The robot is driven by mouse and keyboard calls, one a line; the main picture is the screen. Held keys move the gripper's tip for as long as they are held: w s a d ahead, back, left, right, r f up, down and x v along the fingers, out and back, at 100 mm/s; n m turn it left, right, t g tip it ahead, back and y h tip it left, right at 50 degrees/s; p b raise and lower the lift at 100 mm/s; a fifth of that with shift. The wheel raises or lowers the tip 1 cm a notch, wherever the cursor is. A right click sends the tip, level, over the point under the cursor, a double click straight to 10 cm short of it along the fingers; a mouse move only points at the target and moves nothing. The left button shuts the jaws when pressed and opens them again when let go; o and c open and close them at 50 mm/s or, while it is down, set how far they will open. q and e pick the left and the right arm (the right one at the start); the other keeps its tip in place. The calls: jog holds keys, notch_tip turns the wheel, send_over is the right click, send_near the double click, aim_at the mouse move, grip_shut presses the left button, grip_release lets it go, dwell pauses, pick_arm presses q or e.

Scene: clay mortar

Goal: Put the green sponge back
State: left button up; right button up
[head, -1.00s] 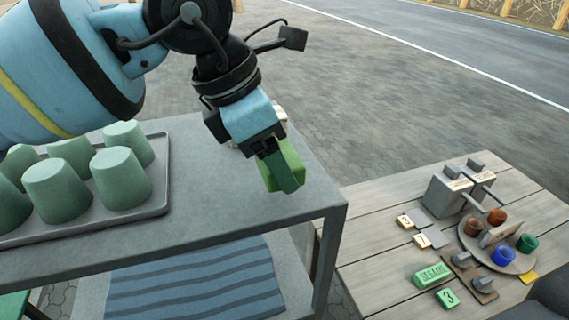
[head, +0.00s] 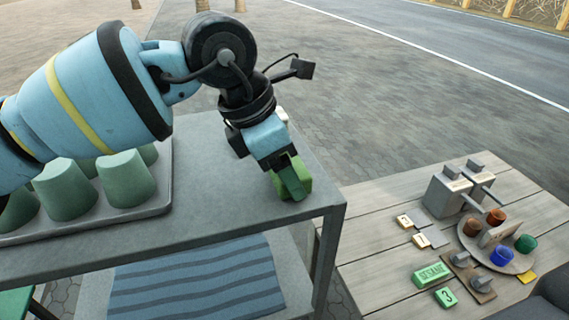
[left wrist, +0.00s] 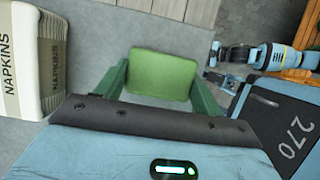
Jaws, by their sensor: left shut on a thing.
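The green sponge (left wrist: 162,74) is between the green fingers of my left gripper (head: 291,184), which is shut on it. In the head view the sponge (head: 304,181) shows partly behind the near finger. It is low over the right end of the grey table (head: 235,215), close to the front right corner. I cannot tell whether it touches the tabletop. In the left wrist view a blue and black arm (left wrist: 265,57) shows small at the right; I cannot make out its gripper's state.
A grey tray (head: 160,208) with several green cups stands left on the table. A napkin box (left wrist: 58,75) is at the left in the wrist view. A lower wooden table (head: 385,272) at right holds small blocks, grey boxes and a round tray with colored cups.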

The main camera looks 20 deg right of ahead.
pick_arm(q)
jog(key=shift+f, duration=0.15)
jog(key=o, duration=0.9)
jog(key=v, duration=1.2)
jog(key=shift+d, duration=0.1)
